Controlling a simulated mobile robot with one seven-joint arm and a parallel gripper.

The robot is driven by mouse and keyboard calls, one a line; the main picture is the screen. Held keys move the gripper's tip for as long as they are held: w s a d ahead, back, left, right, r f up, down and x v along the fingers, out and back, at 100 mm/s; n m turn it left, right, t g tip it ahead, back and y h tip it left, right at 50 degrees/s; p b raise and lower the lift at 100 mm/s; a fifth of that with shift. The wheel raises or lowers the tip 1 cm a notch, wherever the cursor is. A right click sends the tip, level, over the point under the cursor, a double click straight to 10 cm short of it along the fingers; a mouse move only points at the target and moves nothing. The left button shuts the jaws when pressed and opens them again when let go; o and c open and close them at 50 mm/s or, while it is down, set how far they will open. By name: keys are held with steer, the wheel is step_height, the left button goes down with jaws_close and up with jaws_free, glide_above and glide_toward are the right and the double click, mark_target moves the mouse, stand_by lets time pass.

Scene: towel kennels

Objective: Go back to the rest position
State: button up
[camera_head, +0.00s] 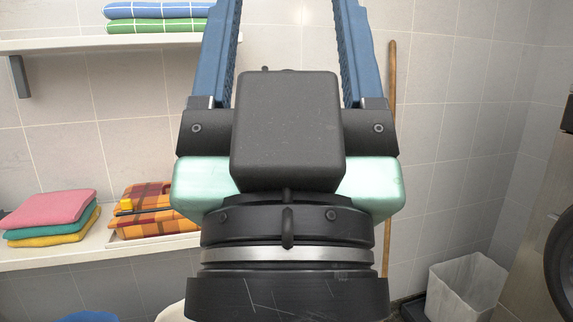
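My gripper (287,60) fills the middle of the head view, raised and pointing up and away from me. Its two blue fingers stand wide apart at left and right. Only bare tiled wall shows between them, and I see nothing held. The fingertips run out of the top of the picture. My gripper's dark body hides what lies straight behind it.
An upper shelf (60,43) at left bears folded blue and green towels (158,18). A lower shelf (30,256) bears pink, green and yellow towels (50,218) and an orange checked cloth (150,212). A wooden pole (391,110) and a white bin (465,288) stand at right.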

step_height(320, 180, up, 26)
steer(key=p, duration=2.3)
steer(key=shift+p, duration=0.35)
